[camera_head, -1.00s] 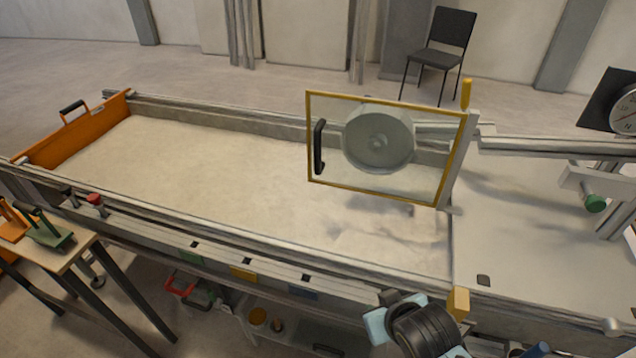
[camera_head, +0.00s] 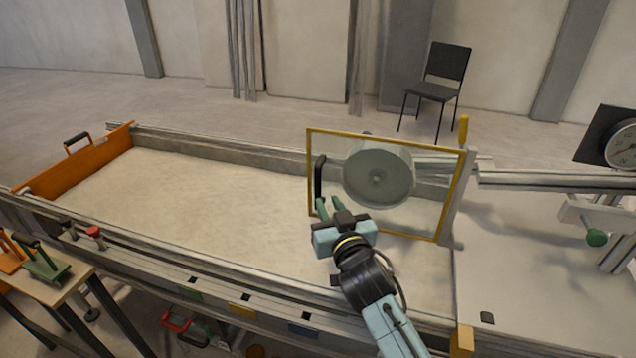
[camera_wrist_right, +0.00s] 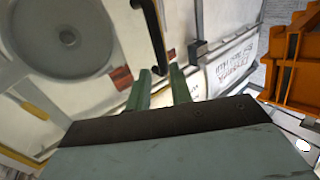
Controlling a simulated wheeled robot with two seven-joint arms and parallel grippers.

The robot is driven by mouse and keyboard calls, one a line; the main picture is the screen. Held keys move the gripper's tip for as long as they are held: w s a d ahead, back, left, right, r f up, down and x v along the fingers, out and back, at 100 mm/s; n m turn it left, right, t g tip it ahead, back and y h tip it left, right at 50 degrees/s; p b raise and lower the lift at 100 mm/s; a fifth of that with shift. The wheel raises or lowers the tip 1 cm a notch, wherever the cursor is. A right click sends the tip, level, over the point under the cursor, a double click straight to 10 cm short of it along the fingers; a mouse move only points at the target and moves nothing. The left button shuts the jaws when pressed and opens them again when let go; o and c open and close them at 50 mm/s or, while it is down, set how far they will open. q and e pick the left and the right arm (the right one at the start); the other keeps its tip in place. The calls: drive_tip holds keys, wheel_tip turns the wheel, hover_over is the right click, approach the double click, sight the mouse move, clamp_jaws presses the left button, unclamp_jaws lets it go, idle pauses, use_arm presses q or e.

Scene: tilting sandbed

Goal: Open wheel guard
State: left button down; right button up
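The wheel guard is a clear panel in a yellow frame (camera_head: 380,135), standing closed-looking in front of a grey wheel (camera_head: 378,178). Its black upright handle (camera_head: 319,177) is near the panel's left edge. My right gripper (camera_head: 328,207) is just below and in front of the handle, its green fingers pointing up at the handle's lower end. In the right wrist view the fingers (camera_wrist_right: 160,88) stand apart with nothing held between them, and the black handle (camera_wrist_right: 152,30) shows just beyond their tips. Contact cannot be told. My left gripper is out of view.
The guard stands over a long bed of pale sand (camera_head: 200,200) with metal rails. A yellow post (camera_head: 463,130) and a dial (camera_head: 622,148) are to the right. An orange end board (camera_head: 85,165) and a tool table (camera_head: 50,290) are at left.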

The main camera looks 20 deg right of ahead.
sight(319, 185)
drive_tip(key=w, duration=0.8)
drive_tip(key=shift+w, duration=0.4)
clamp_jaws()
